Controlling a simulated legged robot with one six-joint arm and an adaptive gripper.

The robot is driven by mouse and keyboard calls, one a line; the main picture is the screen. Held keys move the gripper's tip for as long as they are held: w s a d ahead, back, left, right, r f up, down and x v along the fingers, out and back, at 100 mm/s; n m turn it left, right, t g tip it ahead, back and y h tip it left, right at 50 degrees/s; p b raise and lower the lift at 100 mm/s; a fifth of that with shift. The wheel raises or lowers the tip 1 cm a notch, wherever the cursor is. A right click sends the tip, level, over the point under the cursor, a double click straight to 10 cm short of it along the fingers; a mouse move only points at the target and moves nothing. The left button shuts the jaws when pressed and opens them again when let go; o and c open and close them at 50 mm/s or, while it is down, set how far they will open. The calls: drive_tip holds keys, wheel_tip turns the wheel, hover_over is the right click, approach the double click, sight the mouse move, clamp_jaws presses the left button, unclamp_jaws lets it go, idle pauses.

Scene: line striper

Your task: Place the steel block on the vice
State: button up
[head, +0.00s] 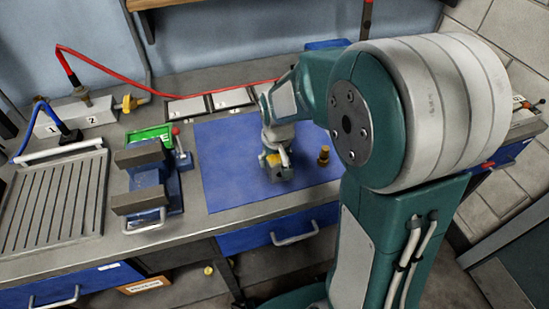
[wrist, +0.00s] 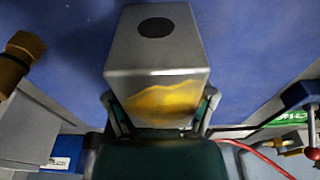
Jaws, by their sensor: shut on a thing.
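The steel block (wrist: 155,50) is grey with a dark round spot on one face and a yellow patch on another. It fills the middle of the wrist view, between the fingers of my gripper (wrist: 160,110), which is shut on it. In the head view my gripper (head: 277,168) is over the blue mat, with the block's yellow patch (head: 273,159) showing; whether the block touches the mat cannot be told. The vice (head: 145,180), blue with dark jaws standing apart, is on the bench left of the mat. No block is between its jaws.
The blue mat (head: 228,170) covers the bench middle. A small brass piece (head: 323,155) stands right of my gripper. A green box (head: 152,136) is behind the vice, and a slotted plate (head: 55,205) is at left. Several pale panels (head: 210,103) line the mat's back.

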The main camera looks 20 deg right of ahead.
drive_tip(key=shift+f, duration=0.1)
drive_tip(key=o, duration=1.3)
drive_tip(key=shift+c, duration=0.2)
drive_tip(key=shift+a, duration=0.1)
